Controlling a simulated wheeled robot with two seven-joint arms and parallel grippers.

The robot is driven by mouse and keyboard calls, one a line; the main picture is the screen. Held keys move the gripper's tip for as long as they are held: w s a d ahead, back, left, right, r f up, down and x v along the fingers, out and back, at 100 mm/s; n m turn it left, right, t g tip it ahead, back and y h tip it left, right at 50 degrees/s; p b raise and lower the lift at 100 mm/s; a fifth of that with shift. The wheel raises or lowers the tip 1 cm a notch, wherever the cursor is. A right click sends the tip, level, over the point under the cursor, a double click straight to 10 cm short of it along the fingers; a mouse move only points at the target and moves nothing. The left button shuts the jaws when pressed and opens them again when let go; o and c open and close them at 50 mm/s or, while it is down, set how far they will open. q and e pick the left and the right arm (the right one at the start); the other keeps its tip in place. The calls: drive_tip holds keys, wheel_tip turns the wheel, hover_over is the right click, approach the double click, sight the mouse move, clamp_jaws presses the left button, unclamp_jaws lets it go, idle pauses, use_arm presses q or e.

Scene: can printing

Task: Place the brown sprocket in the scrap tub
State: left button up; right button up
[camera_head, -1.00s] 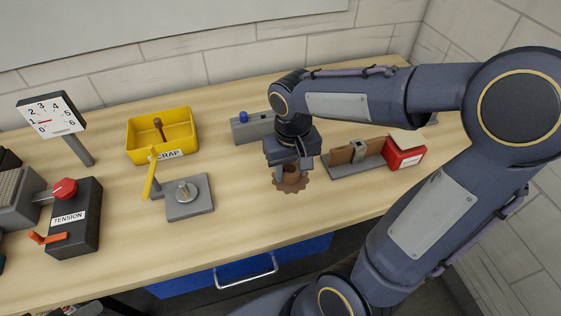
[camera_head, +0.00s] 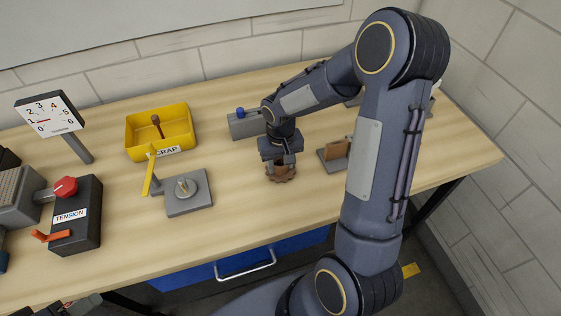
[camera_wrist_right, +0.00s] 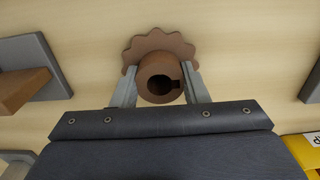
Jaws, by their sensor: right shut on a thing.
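The brown sprocket (camera_head: 282,176), a toothed disc with a raised bored hub, is below my right gripper (camera_head: 281,163), over the middle of the bench. In the right wrist view the fingers (camera_wrist_right: 159,88) are shut on either side of the hub of the sprocket (camera_wrist_right: 157,45). I cannot tell whether its disc clears the bench top. The yellow scrap tub (camera_head: 179,152) stands left of the gripper, labelled SCRAP, with a brown peg-like piece (camera_head: 157,126) inside. Dark parts, perhaps of my left gripper, show at the bottom left edge, too cut off to read.
A grey plate with a metal spindle (camera_head: 186,190) and a yellow lever (camera_head: 151,171) stand in front of the tub. A grey block with a blue knob (camera_head: 241,113) is behind the gripper. A grey holder with a brown plate (camera_head: 336,150) is to the right. The TENSION box (camera_head: 78,227) is left.

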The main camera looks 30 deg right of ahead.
drive_tip(key=shift+f, duration=0.1)
drive_tip(key=o, duration=0.6)
drive_tip(key=shift+f, duration=0.1)
drive_tip(key=o, duration=0.4)
drive_tip(key=shift+o, duration=0.2)
